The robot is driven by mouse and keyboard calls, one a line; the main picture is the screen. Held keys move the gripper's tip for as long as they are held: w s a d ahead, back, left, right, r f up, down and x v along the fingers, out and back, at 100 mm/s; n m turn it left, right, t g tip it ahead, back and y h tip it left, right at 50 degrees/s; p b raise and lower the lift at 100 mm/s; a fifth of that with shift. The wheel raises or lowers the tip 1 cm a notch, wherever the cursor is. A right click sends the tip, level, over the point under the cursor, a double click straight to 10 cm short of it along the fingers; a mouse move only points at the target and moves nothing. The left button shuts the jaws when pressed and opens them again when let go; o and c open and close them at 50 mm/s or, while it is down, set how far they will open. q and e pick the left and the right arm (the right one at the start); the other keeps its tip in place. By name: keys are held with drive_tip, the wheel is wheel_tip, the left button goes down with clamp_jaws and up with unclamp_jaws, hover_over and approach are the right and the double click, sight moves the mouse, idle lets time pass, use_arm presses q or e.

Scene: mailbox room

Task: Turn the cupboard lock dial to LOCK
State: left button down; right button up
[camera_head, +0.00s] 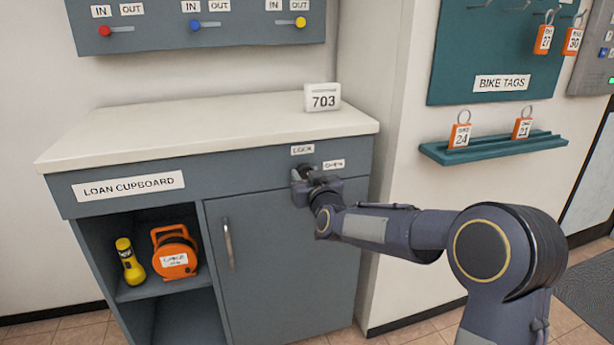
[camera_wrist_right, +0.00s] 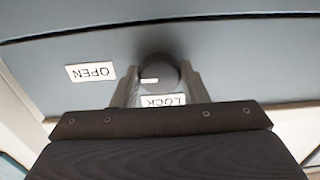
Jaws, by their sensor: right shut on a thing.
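The dark round lock dial (camera_wrist_right: 160,70) sits on the front of the grey loan cupboard (camera_head: 270,235), near its top right. My right gripper (camera_head: 308,174) is shut on the dial, with one finger on each side in the wrist view (camera_wrist_right: 158,82). In that view a small white mark shows on the dial's lower left part; its exact heading is hard to tell. The LOCK label (camera_head: 302,150) is above the dial and the OPEN label (camera_head: 334,165) to its right in the head view. In the wrist view they appear upside down. My left gripper is out of view.
A white 703 block (camera_head: 322,97) stands on the countertop (camera_head: 200,130). The cupboard door has a vertical handle (camera_head: 228,243). A yellow torch (camera_head: 130,262) and an orange reel (camera_head: 175,252) sit on the open shelf. A teal tag ledge (camera_head: 493,149) is on the right wall.

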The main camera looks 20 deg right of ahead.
drive_tip(key=shift+n, duration=0.3)
drive_tip(key=n+p, duration=0.1)
drive_tip(key=n, duration=0.2)
drive_tip(key=shift+n, duration=0.3)
drive_tip(key=n+p, duration=0.1)
drive_tip(key=n, duration=0.8)
drive_tip(key=shift+a, duration=0.1)
drive_tip(key=n, duration=0.4)
drive_tip(key=shift+n, duration=0.3)
drive_tip(key=o, duration=1)
